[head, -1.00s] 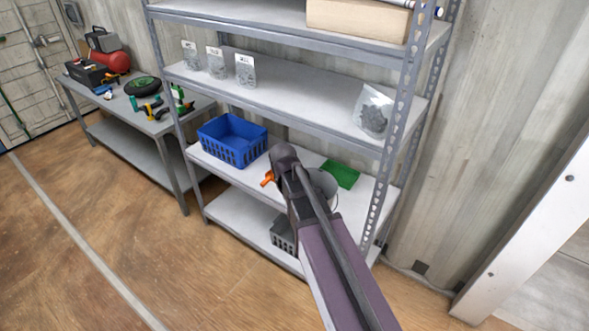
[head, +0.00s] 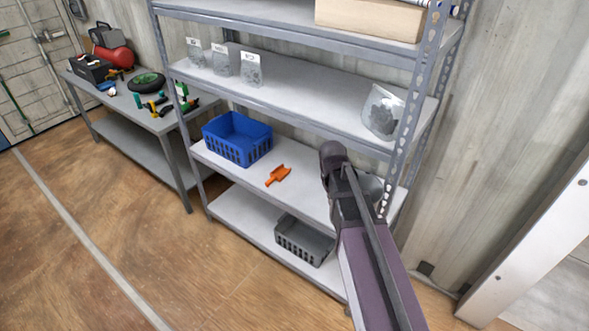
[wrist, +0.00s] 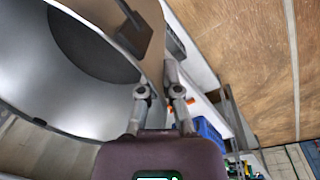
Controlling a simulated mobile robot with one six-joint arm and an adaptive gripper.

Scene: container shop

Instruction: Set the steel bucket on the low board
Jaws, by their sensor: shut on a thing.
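The steel bucket (wrist: 85,85) fills the left of the wrist view, its open mouth and grey inside showing. My gripper (wrist: 152,55) is shut on its wall at the rim, one finger inside and one outside. In the head view only a sliver of the bucket (head: 371,186) shows behind my arm, near the rack's right front post; my fingertips are hidden there. The low board (head: 238,213), the rack's bottom shelf, is bare at its left. Whether the bucket touches any shelf cannot be told.
A grey crate (head: 303,241) sits on the low board, right of its bare stretch. The shelf above holds a blue basket (head: 237,138) and an orange scoop (head: 278,176). The perforated post (head: 422,75) stands close to my arm. A workbench (head: 160,122) stands left.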

